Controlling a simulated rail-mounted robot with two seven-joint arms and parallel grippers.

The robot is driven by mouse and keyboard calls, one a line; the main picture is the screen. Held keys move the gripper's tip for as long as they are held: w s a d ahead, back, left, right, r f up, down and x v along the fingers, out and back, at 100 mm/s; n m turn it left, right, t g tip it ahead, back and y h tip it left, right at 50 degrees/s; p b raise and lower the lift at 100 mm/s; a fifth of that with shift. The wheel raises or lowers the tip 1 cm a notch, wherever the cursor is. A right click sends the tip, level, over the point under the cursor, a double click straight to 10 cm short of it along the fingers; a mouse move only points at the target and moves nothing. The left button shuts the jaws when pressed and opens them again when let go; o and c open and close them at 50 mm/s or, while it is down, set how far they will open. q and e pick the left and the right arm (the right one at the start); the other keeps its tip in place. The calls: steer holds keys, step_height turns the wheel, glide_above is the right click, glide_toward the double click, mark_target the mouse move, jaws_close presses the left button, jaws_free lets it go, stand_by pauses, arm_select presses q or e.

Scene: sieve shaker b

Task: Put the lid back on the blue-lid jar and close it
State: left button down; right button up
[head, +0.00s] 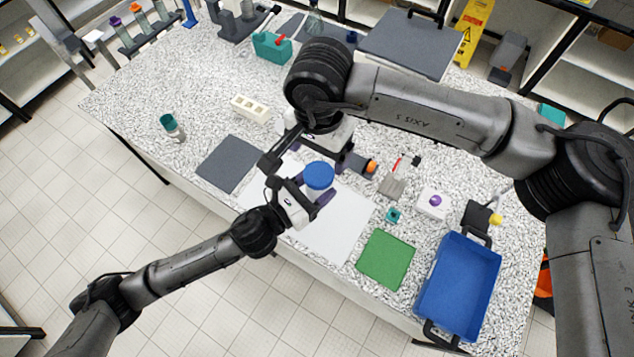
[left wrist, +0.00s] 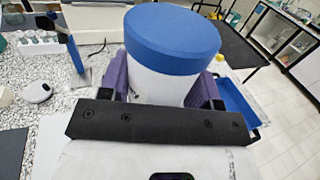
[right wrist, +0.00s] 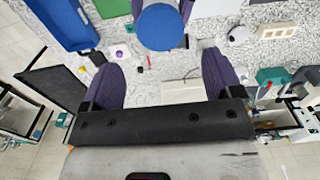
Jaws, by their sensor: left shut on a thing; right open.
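The blue-lid jar has a white body (left wrist: 160,86) and a wide blue lid (head: 318,175). The lid sits on top of the jar and looks level in the left wrist view (left wrist: 172,34); whether it is screwed tight cannot be told. My left gripper (head: 308,190) is shut on the jar body, its purple fingers on either side below the lid. My right gripper (right wrist: 158,72) is open and empty, close to the jar. In the right wrist view the blue lid (right wrist: 160,27) lies beyond its fingertips, not between them.
A white mat (head: 335,232) lies under the jar area, with a grey mat (head: 228,163) to the left and a green mat (head: 386,259) to the right. A blue tray (head: 487,254) is at the right. An orange-capped item (head: 371,166) lies near my right gripper.

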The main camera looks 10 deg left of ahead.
mark_target(319, 173)
steer(key=shift+f, duration=4.05)
steer(key=shift+c, duration=0.5)
steer(key=c, duration=0.8)
steer(key=shift+m, duration=1)
steer(key=o, duration=1.1)
steer(key=shift+c, duration=0.2)
steer(key=shift+r, duration=0.1)
step_height(319, 173, up, 12)
